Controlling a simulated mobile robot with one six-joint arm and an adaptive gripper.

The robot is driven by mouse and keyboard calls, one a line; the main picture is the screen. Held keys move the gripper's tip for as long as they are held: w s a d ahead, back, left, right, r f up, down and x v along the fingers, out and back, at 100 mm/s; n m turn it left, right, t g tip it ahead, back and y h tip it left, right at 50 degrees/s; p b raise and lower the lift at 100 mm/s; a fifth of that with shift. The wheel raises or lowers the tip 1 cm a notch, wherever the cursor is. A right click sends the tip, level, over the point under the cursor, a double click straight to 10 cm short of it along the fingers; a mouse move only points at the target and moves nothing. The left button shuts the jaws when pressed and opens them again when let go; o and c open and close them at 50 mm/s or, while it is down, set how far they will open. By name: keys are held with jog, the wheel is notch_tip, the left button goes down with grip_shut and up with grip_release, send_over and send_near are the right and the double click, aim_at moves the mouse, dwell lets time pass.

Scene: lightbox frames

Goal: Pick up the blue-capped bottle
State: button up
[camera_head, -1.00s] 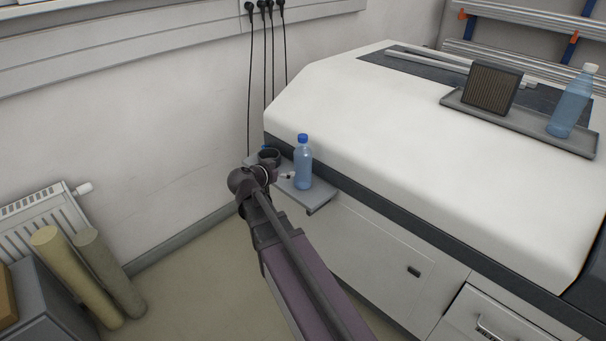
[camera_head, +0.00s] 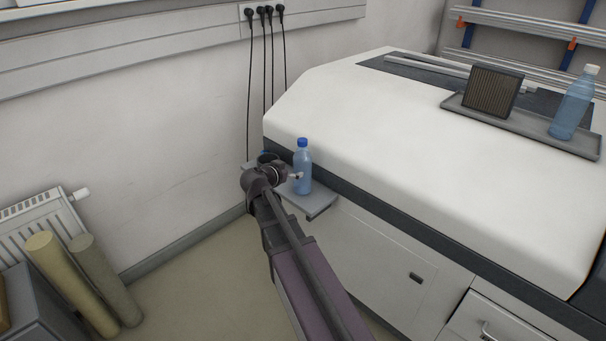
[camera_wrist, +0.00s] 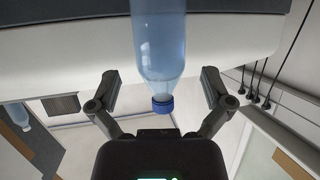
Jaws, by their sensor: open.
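The blue-capped bottle (camera_head: 302,169) is clear blue plastic and stands upright on a small grey shelf (camera_head: 322,206) at the side of the white machine. In the wrist view the bottle (camera_wrist: 159,45) appears upside down, its blue cap (camera_wrist: 163,104) low in the middle. My gripper (camera_wrist: 159,90) is open, with one finger on each side of the bottle in that view and a gap on both sides. In the head view my gripper (camera_head: 292,177) is right beside the bottle's left side, partly hidden by my wrist. Whether it touches the bottle cannot be told.
The large white machine (camera_head: 420,150) is close behind the bottle. On top, a grey tray (camera_head: 535,128) holds a dark filter block (camera_head: 494,92) and a white-capped bottle (camera_head: 573,104). Black cables (camera_head: 268,60) hang on the wall behind. Rolls (camera_head: 70,280) stand at lower left.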

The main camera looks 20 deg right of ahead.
aim_at(302, 165)
jog(key=shift+b+x, duration=0.3)
jog(key=shift+x, duration=1.2)
jog(key=shift+b+x, duration=0.9)
jog(key=shift+x, duration=1.7)
jog(key=shift+d+r, duration=0.1)
jog(key=shift+r, duration=0.1)
jog(key=c, duration=1)
jog(key=shift+o, duration=0.2)
jog(key=shift+w+r+p, duration=0.1)
jog(key=shift+r+p, duration=0.15)
jog(key=shift+p, duration=0.05)
